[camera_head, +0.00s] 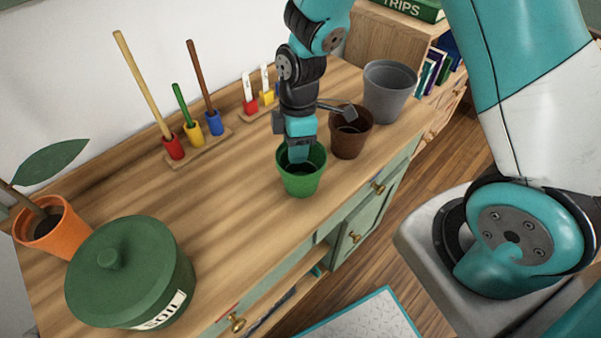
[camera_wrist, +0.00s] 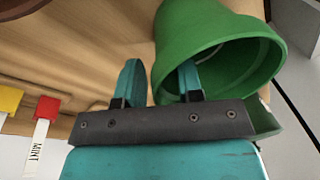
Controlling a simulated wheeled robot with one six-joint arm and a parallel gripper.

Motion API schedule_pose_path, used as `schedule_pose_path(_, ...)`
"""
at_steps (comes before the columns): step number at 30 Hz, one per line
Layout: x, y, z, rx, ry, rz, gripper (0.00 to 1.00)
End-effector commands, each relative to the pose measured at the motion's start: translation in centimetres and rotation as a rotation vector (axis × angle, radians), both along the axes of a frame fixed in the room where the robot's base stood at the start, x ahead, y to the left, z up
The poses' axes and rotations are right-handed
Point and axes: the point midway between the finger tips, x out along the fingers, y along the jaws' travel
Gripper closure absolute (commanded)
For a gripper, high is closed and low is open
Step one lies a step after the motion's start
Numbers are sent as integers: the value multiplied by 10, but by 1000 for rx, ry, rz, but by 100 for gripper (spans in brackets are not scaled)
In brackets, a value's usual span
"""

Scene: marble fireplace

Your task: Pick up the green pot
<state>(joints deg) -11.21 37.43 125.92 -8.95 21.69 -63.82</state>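The green pot (camera_head: 301,180) stands upright on the wooden top, near its front edge. My gripper (camera_head: 300,154) points down at the pot's mouth in the head view, its tips partly hidden by the rim. In the wrist view the green pot (camera_wrist: 222,50) fills the upper right. My gripper (camera_wrist: 160,82) is open there, with its fingers apart. One finger reaches into the pot's mouth and the other is outside, so the near wall lies between them. I cannot tell whether either finger touches it.
A brown pot (camera_head: 349,138) with a small tool in it stands close to the right, with a grey pot (camera_head: 389,92) beyond. A green soil canister (camera_head: 130,270) and an orange pot (camera_head: 60,236) stand left. Tool holders (camera_head: 198,146) line the back. The middle is clear.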

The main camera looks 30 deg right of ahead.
Motion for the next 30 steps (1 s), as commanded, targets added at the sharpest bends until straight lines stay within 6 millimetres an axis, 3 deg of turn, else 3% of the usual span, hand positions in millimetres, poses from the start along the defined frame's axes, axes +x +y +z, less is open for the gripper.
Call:
schedule_pose_path(9,-1,1,-7,0,-1,0,66)
schedule_pose_path(14,-1,1,-7,0,-1,-1,100)
schedule_pose_path(25,-1,1,-6,0,-1,-1,100)
schedule_pose_path(30,0,1,4,1,-3,-1,100)
